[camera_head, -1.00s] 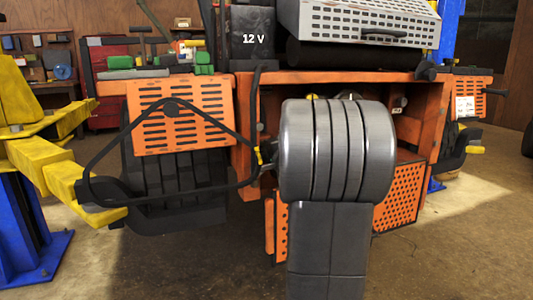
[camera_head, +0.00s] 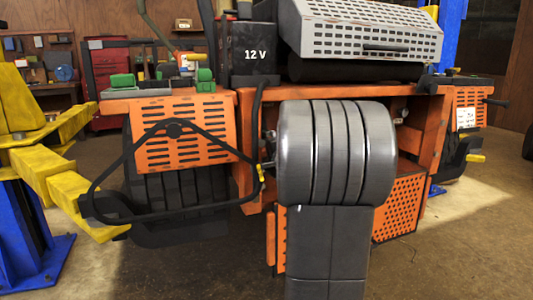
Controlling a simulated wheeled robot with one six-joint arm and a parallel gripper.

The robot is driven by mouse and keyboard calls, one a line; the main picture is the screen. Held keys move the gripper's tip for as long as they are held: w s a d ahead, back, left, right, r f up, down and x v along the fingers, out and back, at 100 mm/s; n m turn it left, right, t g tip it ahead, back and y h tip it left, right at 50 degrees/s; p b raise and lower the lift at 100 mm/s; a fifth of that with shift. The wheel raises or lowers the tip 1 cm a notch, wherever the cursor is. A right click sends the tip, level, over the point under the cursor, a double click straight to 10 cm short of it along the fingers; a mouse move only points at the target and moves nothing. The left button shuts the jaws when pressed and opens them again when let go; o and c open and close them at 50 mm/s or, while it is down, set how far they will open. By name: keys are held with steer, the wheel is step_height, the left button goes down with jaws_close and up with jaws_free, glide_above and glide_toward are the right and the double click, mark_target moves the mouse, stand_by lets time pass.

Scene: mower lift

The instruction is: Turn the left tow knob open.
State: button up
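The back of the orange mower (camera_head: 250,110) fills the middle of the view. My own large grey arm link stands in front of its open rear bay and hides most of the inside. I cannot make out the left tow knob; it may be behind my arm. A small pale knob-like part (camera_head: 401,113) shows inside the bay, right of my arm, but I cannot tell what it is. My gripper is not visible, apparently hidden behind the arm link. Small dark and metallic bits show at the arm's left edge, too little to identify.
A black bar frame (camera_head: 140,218) sticks out at the left, with a yellow-marked end close to my arm. A yellow lift arm (camera_head: 60,180) on a blue post stands further left. The 12 V battery (camera_head: 253,52) and grey perforated cover (camera_head: 365,30) are above.

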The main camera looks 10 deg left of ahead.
steer(key=shift+t, duration=0.4)
steer(key=r, duration=0.4)
steer(key=r+p, duration=0.1)
steer(key=r, duration=0.1)
steer(key=shift+w+d+r, duration=0.1)
steer(key=shift+w+r, duration=0.05)
steer(key=shift+w, duration=0.2)
steer(key=shift+g, duration=0.4)
steer(key=f, duration=0.1)
steer(key=s+f, duration=0.1)
steer(key=f, duration=0.2)
steer(key=shift+s+d+f, duration=0.3)
steer(key=shift+s+d, duration=0.05)
steer(key=shift+b+v, duration=0.45)
steer(key=shift+v, duration=0.55)
steer(key=c, duration=0.6)
steer(key=shift+f+b+v, duration=0.25)
steer(key=shift+b+v, duration=0.3)
steer(key=shift+v, duration=1.7)
steer(key=shift+f+b+v, duration=0.3)
steer(key=shift+b+v, duration=0.2)
steer(key=shift+v, duration=1.75)
steer(key=shift+f+b+v, duration=0.25)
steer(key=shift+b+v, duration=0.3)
steer(key=shift+v, duration=1.7)
steer(key=shift+s+a, duration=0.1)
steer(key=shift+s, duration=0.1)
